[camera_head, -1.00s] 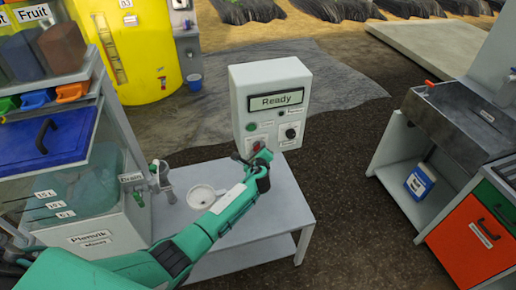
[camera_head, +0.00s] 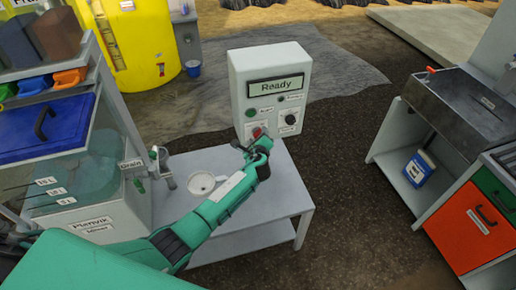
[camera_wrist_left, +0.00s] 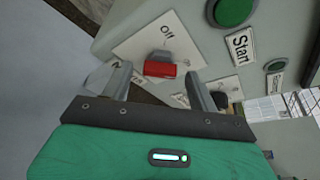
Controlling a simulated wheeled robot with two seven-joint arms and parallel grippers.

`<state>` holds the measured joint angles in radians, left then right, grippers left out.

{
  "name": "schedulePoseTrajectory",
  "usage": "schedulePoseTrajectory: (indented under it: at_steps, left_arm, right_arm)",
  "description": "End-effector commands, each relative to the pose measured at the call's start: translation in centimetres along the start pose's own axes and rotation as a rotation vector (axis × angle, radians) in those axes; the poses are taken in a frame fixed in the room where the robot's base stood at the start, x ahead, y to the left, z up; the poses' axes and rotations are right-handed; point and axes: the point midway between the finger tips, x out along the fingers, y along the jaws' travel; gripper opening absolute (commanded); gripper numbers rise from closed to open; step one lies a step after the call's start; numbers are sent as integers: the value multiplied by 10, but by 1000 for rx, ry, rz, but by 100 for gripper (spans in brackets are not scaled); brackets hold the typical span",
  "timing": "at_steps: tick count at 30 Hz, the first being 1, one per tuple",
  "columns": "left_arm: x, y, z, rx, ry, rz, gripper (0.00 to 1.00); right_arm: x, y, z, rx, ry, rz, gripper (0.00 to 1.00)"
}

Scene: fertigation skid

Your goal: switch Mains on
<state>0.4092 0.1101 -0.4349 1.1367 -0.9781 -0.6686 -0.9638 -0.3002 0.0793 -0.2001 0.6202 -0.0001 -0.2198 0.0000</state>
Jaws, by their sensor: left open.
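A light grey control box (camera_head: 237,72) stands at the back of the grey table, its display reading "Ready". On its lower front left is a red-handled switch (camera_head: 259,132) on a white plate. In the left wrist view the red handle (camera_wrist_left: 160,69) lies below a grey pivot, with the word "Off" on the plate above it. The other lettering is partly hidden. My left gripper (camera_head: 250,146) is at the box front by this switch. In the wrist view its open fingers (camera_wrist_left: 159,85) stand either side of the red handle. I cannot tell whether they touch it. My right gripper is not in view.
A green Start button (camera_wrist_left: 234,10) and a black knob (camera_head: 291,119) are near the switch. A white round dish (camera_head: 203,184) sits on the table (camera_head: 270,205) under my left arm. A tank with a tap stands left. A sink (camera_head: 440,115) is at right.

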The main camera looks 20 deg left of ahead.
Motion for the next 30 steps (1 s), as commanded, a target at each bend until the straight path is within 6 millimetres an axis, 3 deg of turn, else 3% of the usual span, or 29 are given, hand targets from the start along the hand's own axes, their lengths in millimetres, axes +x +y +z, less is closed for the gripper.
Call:
schedulePoseTrajectory:
  at_steps: [21, 30]
  left_arm:
    - [-112, 2, -2, 0, 3, 1, 60]
    - [-129, 1, -1, 1, 2, 2, 60]
  right_arm:
    - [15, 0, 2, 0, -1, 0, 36]
    - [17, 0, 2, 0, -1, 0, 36]
